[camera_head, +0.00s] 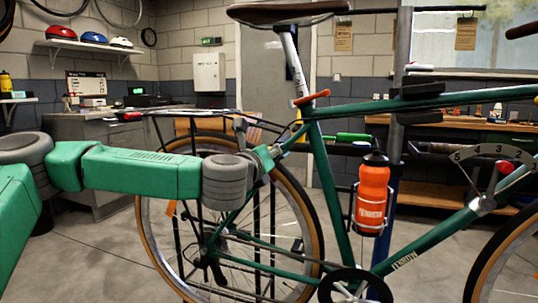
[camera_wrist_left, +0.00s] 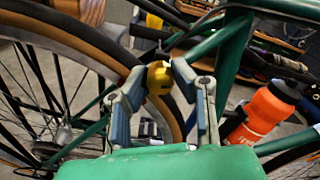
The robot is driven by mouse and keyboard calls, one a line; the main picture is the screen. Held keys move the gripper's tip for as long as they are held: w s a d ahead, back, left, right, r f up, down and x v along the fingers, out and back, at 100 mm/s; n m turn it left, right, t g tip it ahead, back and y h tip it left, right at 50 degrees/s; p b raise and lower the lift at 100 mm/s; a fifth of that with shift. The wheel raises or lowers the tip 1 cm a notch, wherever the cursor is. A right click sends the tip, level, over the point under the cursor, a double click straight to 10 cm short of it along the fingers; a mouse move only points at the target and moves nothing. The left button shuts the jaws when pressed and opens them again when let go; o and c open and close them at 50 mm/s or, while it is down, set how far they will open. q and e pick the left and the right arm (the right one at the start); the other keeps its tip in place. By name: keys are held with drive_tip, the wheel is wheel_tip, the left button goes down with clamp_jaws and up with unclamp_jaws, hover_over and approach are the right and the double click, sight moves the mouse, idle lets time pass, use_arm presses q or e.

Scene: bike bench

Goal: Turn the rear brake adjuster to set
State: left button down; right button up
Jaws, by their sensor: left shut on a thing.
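The rear brake adjuster appears to be the yellow knob (camera_wrist_left: 159,78) in the left wrist view, beside the rear tire and close to the green frame tubes. My left gripper (camera_wrist_left: 158,72) is shut on it, one finger on each side. In the head view my left arm comes in from the left, and its gripper (camera_head: 272,152) is at the upper rear wheel, by the seat tube. The knob is hard to make out there. The green bike frame (camera_head: 330,185) is upright. My right gripper is in neither view.
The rear wheel (camera_head: 312,212) and its spokes lie just below my left gripper. An orange bottle (camera_head: 372,192) sits in a cage on the frame. A numbered dial with a red lever (camera_head: 505,167) is on the down tube. A workbench (camera_head: 430,190) stands behind.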

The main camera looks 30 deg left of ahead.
use_arm(q)
drive_tip(key=shift+a+f, duration=0.1)
drive_tip(key=shift+f, duration=0.2)
drive_tip(key=c, duration=1.4)
unclamp_jaws()
drive_tip(key=shift+o, duration=0.2)
drive_tip(key=shift+w+a, duration=0.1)
drive_tip(key=shift+r, duration=0.1)
drive_tip(key=v, duration=0.7)
drive_tip(key=shift+s, duration=0.25)
